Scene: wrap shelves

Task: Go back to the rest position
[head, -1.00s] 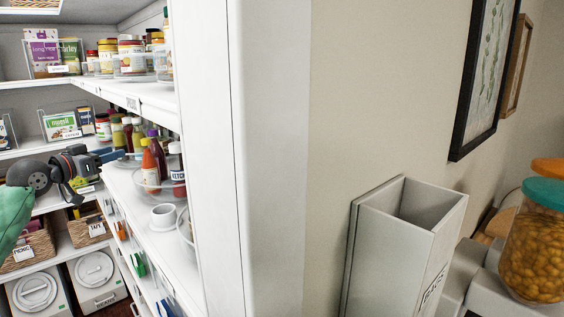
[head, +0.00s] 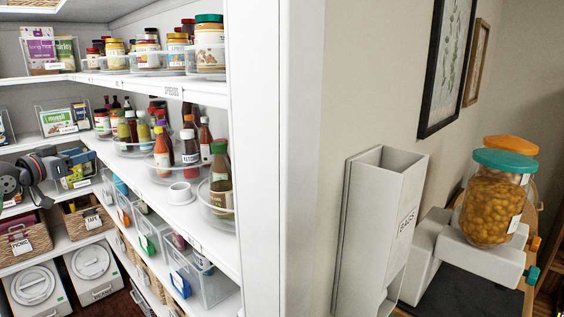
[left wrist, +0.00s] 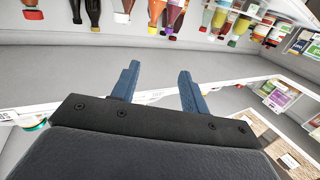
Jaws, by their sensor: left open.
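My left gripper (head: 82,157) is at the left edge of the head view, with its blue fingers in front of the shelving by the muesli box. In the left wrist view the two blue fingers of this gripper (left wrist: 159,70) stand apart with nothing between them. That view looks tilted, with bottles at its top. My right gripper is in neither view.
White shelves hold sauce bottles (head: 190,147), lidded jars (head: 210,42), clear bins (head: 205,284) and baskets (head: 24,240). A white shelf end post (head: 270,150) stands right of them. Further right are a tall white bags holder (head: 370,230) and a teal-lidded jar (head: 492,205).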

